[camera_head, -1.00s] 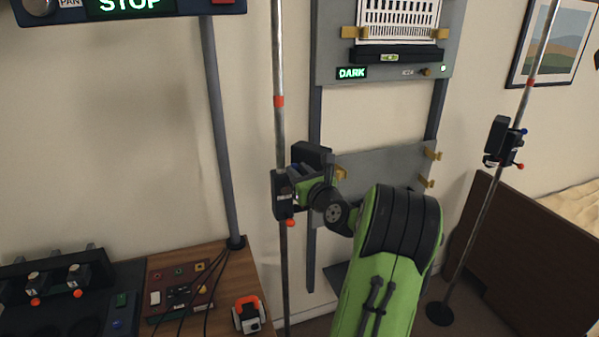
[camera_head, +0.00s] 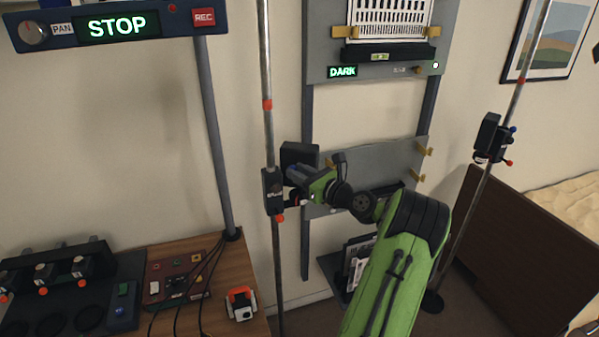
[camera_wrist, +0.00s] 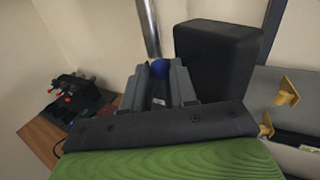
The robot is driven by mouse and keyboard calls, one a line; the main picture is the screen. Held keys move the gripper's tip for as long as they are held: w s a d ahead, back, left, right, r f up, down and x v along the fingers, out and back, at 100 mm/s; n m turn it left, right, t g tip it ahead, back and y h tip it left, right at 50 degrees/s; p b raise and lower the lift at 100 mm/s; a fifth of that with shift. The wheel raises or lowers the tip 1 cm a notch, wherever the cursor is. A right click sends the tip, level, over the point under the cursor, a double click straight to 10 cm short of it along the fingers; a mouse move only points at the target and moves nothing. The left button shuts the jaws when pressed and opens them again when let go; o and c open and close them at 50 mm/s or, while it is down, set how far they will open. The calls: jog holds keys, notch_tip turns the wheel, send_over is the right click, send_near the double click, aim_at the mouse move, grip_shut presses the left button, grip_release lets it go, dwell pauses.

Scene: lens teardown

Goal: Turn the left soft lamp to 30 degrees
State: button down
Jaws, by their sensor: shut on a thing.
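The left soft lamp is on the left pole. Its dark box-shaped head (camera_head: 299,153) sits just right of the pole, and its black clamp body (camera_head: 272,190) is around the pole with an orange-red knob (camera_head: 278,218) below. My gripper (camera_head: 294,172) reaches the lamp from the right, just under the head. In the wrist view my gripper (camera_wrist: 160,86) is shut on a blue knob (camera_wrist: 160,68), which shows between the fingertips. The lamp head (camera_wrist: 218,60) stands right beside the fingers there. The lamp's angle cannot be read.
A similar lamp (camera_head: 489,138) is on the right pole (camera_head: 468,222). A grey panel (camera_head: 372,160) with brass hooks is behind my arm. A wooden desk (camera_head: 237,272) with control boxes and cables is at lower left. A STOP display (camera_head: 117,26) hangs at upper left.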

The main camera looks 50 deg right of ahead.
jog(key=shift+r, duration=0.15)
jog(key=c, duration=0.9)
grip_release()
jog(key=shift+d, duration=0.15)
jog(key=s, duration=0.5)
jog(key=s+a, duration=0.1)
jog(key=s, duration=0.4)
jog(key=s+a, duration=0.1)
jog(key=s, duration=0.4)
jog(key=shift+s+a+b, duration=0.15)
jog(key=shift+s+b, duration=0.2)
jog(key=shift+w, duration=0.1)
